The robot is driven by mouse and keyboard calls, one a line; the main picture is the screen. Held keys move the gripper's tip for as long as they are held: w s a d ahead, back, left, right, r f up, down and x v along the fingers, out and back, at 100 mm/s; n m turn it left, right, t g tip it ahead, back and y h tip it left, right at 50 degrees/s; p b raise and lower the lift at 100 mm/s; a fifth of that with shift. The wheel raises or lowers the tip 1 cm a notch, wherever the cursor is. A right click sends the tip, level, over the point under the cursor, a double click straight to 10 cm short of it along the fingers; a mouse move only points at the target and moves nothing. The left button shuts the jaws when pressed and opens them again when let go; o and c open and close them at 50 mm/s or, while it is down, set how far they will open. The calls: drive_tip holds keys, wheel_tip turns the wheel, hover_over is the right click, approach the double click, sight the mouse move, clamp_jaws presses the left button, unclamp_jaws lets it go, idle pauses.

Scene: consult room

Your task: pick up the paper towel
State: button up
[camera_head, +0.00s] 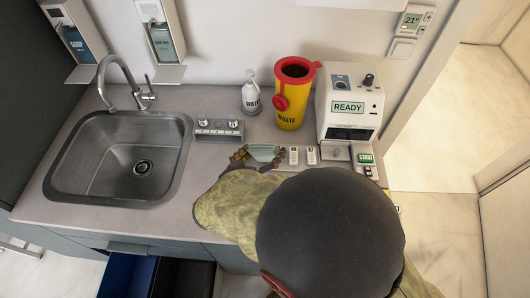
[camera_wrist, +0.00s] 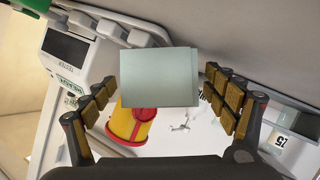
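The paper towel (camera_head: 263,152) is a pale green-grey folded sheet near the front of the counter, left of the white labelled pieces. In the wrist view it is a flat pale square (camera_wrist: 158,77) between my fingers. My arm hides the counter edge in front.
A sink (camera_head: 120,160) is at the left.

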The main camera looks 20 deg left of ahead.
drive_tip(key=c, duration=0.8)
drive_tip(key=shift+r, duration=0.1)
